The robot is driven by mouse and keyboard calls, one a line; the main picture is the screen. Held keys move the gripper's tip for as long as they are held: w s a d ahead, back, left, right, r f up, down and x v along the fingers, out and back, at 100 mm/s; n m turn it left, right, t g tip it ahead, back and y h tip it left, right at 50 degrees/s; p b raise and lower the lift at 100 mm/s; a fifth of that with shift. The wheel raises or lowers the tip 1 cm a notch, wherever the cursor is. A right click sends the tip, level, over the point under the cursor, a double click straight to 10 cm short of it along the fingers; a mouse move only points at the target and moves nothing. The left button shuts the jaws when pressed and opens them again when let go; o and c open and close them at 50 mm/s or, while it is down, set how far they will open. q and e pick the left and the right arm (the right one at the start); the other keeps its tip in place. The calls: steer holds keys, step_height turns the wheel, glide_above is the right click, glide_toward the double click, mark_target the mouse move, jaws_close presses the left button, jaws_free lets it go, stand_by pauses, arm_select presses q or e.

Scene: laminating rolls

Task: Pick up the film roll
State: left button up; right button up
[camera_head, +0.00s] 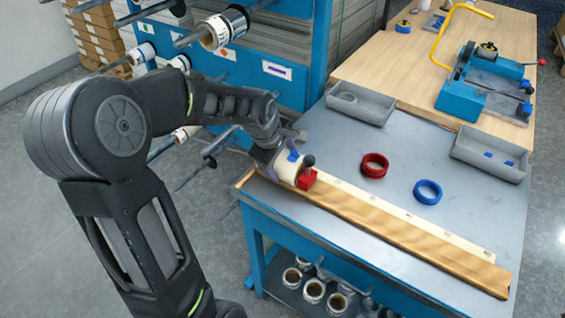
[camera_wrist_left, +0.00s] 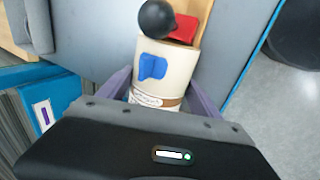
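The film roll (camera_head: 287,166) is a cream cylinder with a blue tab on it. It is at the left end of the grey table (camera_head: 330,150), by a wooden strip. In the left wrist view the film roll (camera_wrist_left: 178,70) lies between the two fingers of my left gripper (camera_wrist_left: 160,90), with printed text and a brown band near the gripper. The fingers sit close along both sides of the roll; I cannot tell whether they press on it. In the head view my left gripper (camera_head: 270,155) is at the roll's left end. My right gripper is not in view.
A red block (camera_head: 307,179) with a black knob stands just beyond the roll. A red ring (camera_head: 374,165), a blue ring (camera_head: 427,191) and two grey trays (camera_head: 361,104) are on the table. A blue rack (camera_head: 290,72) with rolls on pegs stands behind my arm.

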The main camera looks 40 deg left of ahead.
arm_select(q)
steer(key=c, duration=1.2)
steer(key=shift+r, duration=0.1)
step_height(320, 180, up, 18)
steer(key=shift+p, duration=0.35)
stand_by(0.8)
